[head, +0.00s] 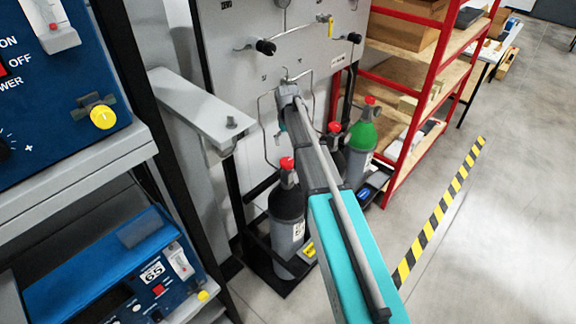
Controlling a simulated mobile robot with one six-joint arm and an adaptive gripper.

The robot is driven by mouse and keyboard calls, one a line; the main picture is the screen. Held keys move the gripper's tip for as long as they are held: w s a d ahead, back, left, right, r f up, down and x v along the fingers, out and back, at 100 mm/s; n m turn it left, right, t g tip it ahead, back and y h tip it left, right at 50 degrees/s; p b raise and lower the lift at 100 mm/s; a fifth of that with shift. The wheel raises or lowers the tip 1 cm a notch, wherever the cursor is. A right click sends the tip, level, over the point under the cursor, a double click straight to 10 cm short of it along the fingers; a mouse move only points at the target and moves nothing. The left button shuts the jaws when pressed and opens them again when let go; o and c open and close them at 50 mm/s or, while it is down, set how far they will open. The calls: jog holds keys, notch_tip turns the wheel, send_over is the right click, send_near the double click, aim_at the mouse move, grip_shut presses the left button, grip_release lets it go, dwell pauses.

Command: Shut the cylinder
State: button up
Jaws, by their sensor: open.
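A dark cylinder with a grey lower body (285,235) and a red valve top (287,163) stands upright in a black floor rack, left of my arm. A grey cylinder with a green shoulder (362,135) and a red valve top (370,100) stands right of my arm. Another red valve top (333,128) shows between them, its cylinder mostly hidden by my arm. I cannot tell whether any valve is open or shut. My teal and grey arm reaches up between the cylinders towards the panel. My gripper does not show; the arm's far end hides what lies beyond it.
A grey gas panel (300,50) with black knobs and thin pipes stands behind the cylinders. A grey bracket (203,108) juts out at the left, beside blue instruments (130,275). A red shelf rack (432,75) stands right. The floor beyond the striped tape (440,210) is clear.

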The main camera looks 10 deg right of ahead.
aim_at(288, 162)
jog(key=shift+f+b, duration=5.15)
jog(key=shift+f, duration=0.35)
jog(key=c, duration=0.9)
jog(key=shift+c, duration=0.2)
